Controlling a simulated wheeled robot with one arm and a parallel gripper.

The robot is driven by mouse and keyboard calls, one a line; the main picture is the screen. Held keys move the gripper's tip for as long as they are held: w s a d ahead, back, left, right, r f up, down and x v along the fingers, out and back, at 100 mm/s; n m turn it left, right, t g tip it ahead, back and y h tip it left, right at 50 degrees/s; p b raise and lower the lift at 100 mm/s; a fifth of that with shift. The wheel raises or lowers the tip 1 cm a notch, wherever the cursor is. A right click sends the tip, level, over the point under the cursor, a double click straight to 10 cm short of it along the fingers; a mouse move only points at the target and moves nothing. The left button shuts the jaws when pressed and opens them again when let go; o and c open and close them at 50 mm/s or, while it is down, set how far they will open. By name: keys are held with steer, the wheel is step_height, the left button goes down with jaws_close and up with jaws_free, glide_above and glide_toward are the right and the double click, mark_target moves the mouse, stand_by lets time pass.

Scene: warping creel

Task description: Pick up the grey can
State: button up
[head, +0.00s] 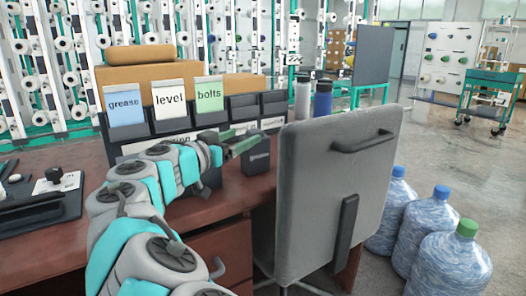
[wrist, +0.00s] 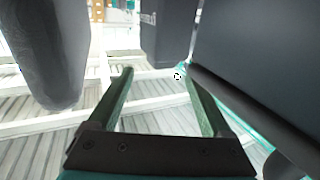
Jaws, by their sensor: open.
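A grey can-like cylinder (head: 302,101) with a dark cap stands at the desk's far right end, partly hidden behind the chair back. My gripper (head: 250,143) is at the end of my arm, over the desk in front of the dark bins, left of the grey cylinder and apart from it. In the wrist view the two green fingers (wrist: 162,100) are spread with nothing between them. A dark rounded body (wrist: 42,55) hangs in at the left of that view; I cannot tell whether it is the can.
A blue bottle (head: 323,103) stands right beside the grey cylinder. The grey chair (head: 335,170) blocks the desk's right front. Labelled dark bins (head: 170,124) stand behind my gripper. Several water bottles (head: 445,265) stand on the floor at right. A large dark panel (wrist: 265,65) fills the wrist view's right.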

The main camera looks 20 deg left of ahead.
mark_target(249, 133)
steer(key=x, duration=0.3)
steer(key=shift+w+d+r+p, duration=0.1)
steer(key=shift+w+d+p, duration=0.1)
steer(key=shift+w+p, duration=0.15)
steer(key=shift+f+p+x, duration=0.15)
steer(key=shift+p+x, duration=0.2)
steer(key=shift+x, duration=1.05)
steer(key=shift+f+p+x, duration=0.15)
steer(key=shift+p+x, duration=0.15)
steer(key=shift+x, duration=1.15)
steer(key=shift+a, duration=0.2)
jaws_close()
